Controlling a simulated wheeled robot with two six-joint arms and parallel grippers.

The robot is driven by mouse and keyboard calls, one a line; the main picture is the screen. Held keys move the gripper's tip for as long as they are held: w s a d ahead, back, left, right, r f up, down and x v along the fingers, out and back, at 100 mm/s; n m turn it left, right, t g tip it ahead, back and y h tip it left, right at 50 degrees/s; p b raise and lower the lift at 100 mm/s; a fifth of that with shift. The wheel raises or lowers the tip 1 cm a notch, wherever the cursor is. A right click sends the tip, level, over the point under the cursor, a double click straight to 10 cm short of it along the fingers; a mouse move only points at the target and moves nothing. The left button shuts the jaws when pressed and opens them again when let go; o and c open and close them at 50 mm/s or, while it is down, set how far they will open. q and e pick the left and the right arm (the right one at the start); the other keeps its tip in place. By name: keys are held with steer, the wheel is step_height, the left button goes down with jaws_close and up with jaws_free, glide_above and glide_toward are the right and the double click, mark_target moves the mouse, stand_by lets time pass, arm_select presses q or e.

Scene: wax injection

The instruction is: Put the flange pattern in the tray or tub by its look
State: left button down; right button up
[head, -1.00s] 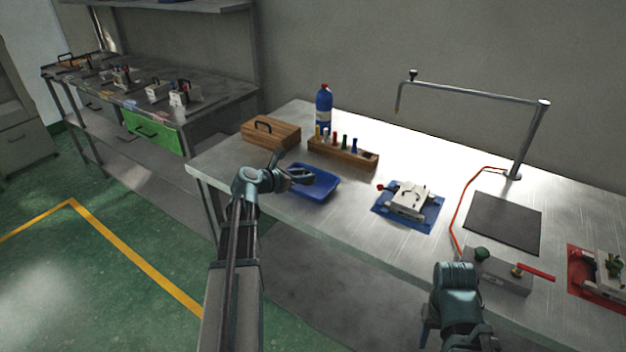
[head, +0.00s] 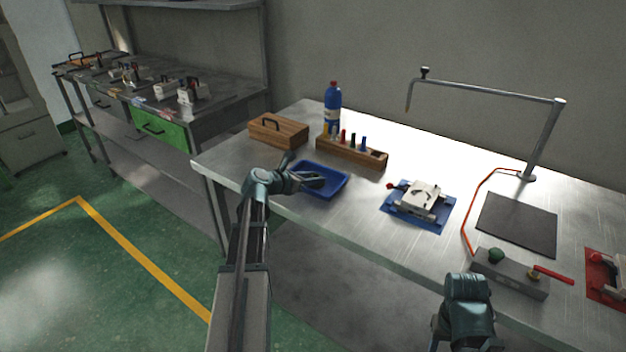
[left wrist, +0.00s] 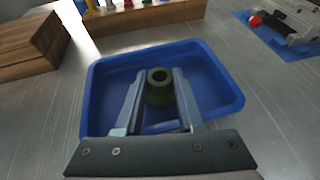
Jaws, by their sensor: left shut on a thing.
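The flange pattern (left wrist: 160,92), a dark green round piece with a hole in its top, is between the fingers of my left gripper (left wrist: 156,98) in the left wrist view. The left gripper (head: 312,180) is shut on it, over the blue tray (head: 328,192). The tray also shows in the left wrist view (left wrist: 218,82), around and beneath the pattern; I cannot tell whether the pattern touches its floor. In the head view the pattern is not clearly visible. My right arm is at the lower right of the head view; its fingers are mostly hidden.
A wooden box (head: 279,131) and a wooden rack (head: 350,154) with coloured tools stand behind the tray, near a blue bottle (head: 332,106). A metal mould (head: 420,199) on a blue mat is to the right. A grey block (head: 510,277) with a red handle is nearer the right arm.

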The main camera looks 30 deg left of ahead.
arm_select(q)
steer(key=shift+f, duration=0.25)
steer(key=c, duration=0.5)
jaws_free()
steer(key=shift+r, duration=0.1)
steer(key=shift+r, duration=0.1)
steer(key=shift+s+r, duration=0.2)
steer(key=shift+r, duration=0.05)
steer(key=p+v, duration=0.4)
steer(key=v, duration=0.7)
steer(key=shift+s+a+p, duration=0.1)
steer(key=shift+s+p, duration=0.2)
steer(key=shift+p, duration=0.1)
